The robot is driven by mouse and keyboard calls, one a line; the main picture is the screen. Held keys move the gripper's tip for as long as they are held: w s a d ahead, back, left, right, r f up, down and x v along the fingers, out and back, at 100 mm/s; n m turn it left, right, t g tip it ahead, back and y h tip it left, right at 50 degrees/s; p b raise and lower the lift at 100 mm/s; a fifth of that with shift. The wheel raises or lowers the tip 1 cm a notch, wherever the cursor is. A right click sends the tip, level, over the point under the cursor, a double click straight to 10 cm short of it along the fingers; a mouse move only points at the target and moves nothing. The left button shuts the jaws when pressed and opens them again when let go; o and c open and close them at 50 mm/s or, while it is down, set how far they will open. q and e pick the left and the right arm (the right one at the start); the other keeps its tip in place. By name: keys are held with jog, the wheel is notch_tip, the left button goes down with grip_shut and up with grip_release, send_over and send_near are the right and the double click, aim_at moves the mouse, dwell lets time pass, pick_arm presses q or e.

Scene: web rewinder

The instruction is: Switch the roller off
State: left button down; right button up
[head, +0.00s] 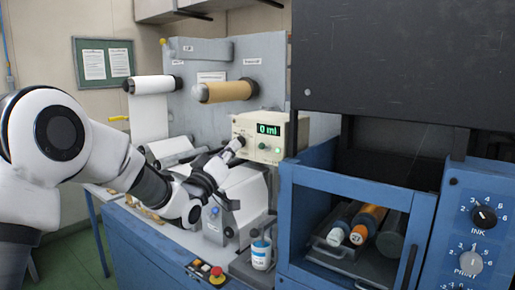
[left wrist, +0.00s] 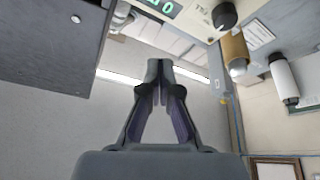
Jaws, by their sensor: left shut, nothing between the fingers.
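The cream control box (head: 270,140) stands at the middle of the rewinder bench. Its lit green display (head: 268,130) reads "0 ml" or similar. A black knob on the left of its face shows in the left wrist view (left wrist: 225,15); the gripper partly covers that side in the head view. My left gripper (head: 235,147) is by the left part of the box face. In the left wrist view my left gripper (left wrist: 160,68) is shut and empty, with its tips apart from the knob in the picture. My right gripper is out of view.
A brown roll (head: 228,91) and a white roll (head: 152,85) stick out from the grey panel behind. A blue cabinet with rollers (head: 368,222) stands at right.

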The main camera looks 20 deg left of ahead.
pick_arm(q)
notch_tip(320, 180, up, 4)
jog(key=p, duration=0.6)
send_over(264, 147)
jog(key=a, duration=0.4)
jog(key=f, duration=0.1)
jog(key=s+d+f+p, duration=0.1)
jog(key=f, duration=0.2)
jog(key=shift+s+d+f, duration=0.15)
jog(key=shift+d+f, duration=0.05)
jog(key=shift+d, duration=0.15)
jog(key=shift+a+f, duration=0.1)
